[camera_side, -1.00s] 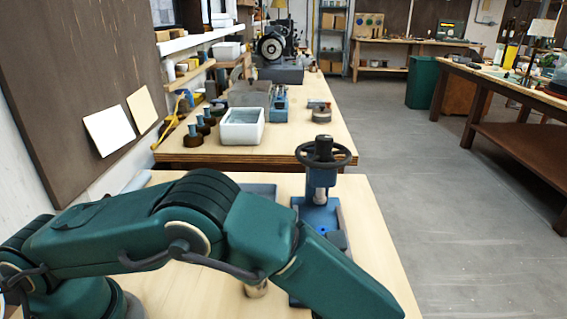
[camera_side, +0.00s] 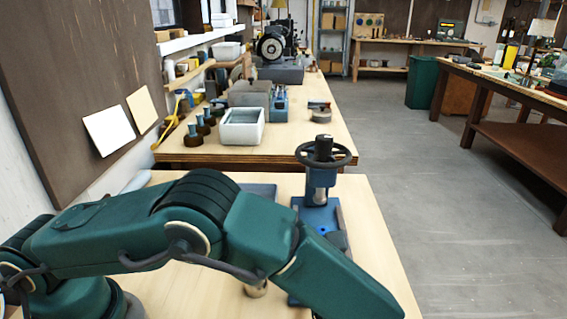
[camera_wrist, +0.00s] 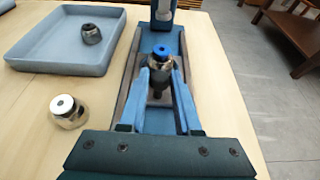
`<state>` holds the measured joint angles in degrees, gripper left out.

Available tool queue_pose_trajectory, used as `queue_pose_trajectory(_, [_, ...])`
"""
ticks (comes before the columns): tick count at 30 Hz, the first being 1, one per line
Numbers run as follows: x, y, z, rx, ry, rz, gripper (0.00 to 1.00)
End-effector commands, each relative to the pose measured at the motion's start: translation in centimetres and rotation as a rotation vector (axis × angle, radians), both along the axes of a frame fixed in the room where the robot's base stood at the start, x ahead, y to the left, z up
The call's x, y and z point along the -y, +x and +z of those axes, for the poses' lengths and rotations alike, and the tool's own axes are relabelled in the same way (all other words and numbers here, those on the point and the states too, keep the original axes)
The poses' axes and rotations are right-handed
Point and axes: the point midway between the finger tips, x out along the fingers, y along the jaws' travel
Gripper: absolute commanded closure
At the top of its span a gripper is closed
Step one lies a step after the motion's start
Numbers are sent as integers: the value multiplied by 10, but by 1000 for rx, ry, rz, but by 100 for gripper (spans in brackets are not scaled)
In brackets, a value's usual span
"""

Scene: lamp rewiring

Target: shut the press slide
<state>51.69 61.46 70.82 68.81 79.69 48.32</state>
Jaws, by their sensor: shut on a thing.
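The blue press (camera_side: 317,214) stands on the near bench, with a black handwheel (camera_side: 325,153) on top. In the wrist view its base (camera_wrist: 134,62) runs away from me to the blue column (camera_wrist: 163,14). A metal part with a blue top (camera_wrist: 160,54) sits on the slide, in front of the column and apart from it. My gripper (camera_wrist: 159,80) is shut on a dark knob (camera_wrist: 158,88) at the near end of the slide, just below the blue-topped part. In the side view my arm hides the gripper and the knob.
A blue-grey tray (camera_wrist: 64,65) left of the press holds a dark fitting (camera_wrist: 91,34). Bare floor lies right of the bench.

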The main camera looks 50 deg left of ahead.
Motion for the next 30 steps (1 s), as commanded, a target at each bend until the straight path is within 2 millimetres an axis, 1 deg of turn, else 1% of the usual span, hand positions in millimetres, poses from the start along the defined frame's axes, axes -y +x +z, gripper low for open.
queue_pose_trajectory(10, [-1, 0, 1, 1, 1, 3, 100])
queue_pose_trajectory(13, [-4, 3, 1, 1, 1, 5, 100])
queue_pose_trajectory(16, [-16, 14, 1, 2, 1, 10, 100])
queue_pose_trajectory(21, [-44, 43, 1, 2, -1, 10, 100])
queue_pose_trajectory(24, [-56, 55, 1, 3, 0, 6, 100])
queue_pose_trajectory(27, [-62, 62, 1, 2, 1, 4, 100])
queue_pose_trajectory(30, [-64, 64, 1, 3, 2, 1, 100])
